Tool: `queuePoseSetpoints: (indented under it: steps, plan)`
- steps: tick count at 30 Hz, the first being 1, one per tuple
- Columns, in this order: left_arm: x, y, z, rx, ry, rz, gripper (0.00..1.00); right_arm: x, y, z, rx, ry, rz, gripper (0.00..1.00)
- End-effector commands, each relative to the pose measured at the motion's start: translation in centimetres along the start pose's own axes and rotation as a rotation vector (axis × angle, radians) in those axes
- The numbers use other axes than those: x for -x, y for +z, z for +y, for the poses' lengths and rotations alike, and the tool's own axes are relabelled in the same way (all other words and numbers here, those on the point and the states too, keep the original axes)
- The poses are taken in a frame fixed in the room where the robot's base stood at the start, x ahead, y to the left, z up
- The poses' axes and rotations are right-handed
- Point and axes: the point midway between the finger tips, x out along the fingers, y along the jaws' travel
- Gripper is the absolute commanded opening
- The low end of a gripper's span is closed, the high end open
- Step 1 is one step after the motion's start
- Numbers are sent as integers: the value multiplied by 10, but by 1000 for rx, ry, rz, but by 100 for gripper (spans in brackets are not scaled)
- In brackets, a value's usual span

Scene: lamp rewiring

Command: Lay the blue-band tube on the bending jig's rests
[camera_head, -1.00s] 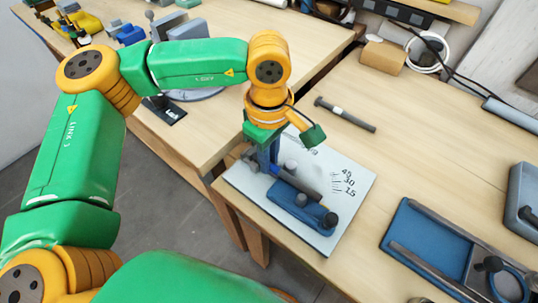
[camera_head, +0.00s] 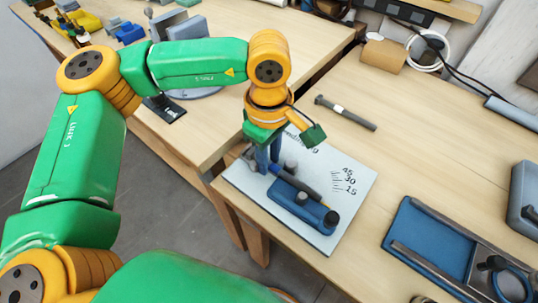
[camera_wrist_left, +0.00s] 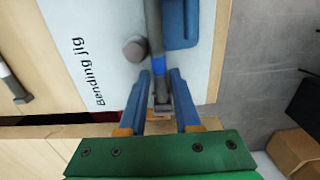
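The bending jig (camera_head: 345,205) is a white plate with angle marks, a blue block (camera_head: 290,198) and grey posts, at the table corner. The blue-band tube (camera_head: 308,186) is dark grey and lies along the jig beside the blue block. Its blue band (camera_wrist_left: 158,69) shows in the left wrist view, near a round grey post (camera_wrist_left: 135,48). My right gripper is out of view.
A grey tube with a pale band (camera_head: 345,113) lies behind the jig. A blue tray (camera_head: 403,220) with a dark bar is at the right. Bare tabletop lies between the jig and tray.

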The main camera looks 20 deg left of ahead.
Motion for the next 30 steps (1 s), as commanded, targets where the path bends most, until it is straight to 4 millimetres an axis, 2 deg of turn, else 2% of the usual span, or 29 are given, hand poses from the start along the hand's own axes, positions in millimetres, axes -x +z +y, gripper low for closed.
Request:
queuePoseSetpoints:
  steps: [1, 2, 11, 21, 24, 30]
  plan:
    - [0, 0, 0, 0, 0, 0, 49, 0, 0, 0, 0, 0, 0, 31]
    - [0, 0, 0, 0, 0, 0, 54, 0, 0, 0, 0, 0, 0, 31]
    - [2, 0, 0, 0, 1, 0, 54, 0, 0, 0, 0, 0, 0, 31]
    - [64, 0, 1, 1, 2, -1, 54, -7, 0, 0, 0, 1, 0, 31]
    - [71, 0, 0, -1, 0, 0, 54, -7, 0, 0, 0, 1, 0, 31]
    - [71, 0, 0, -1, 0, 0, 54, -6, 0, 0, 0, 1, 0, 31]
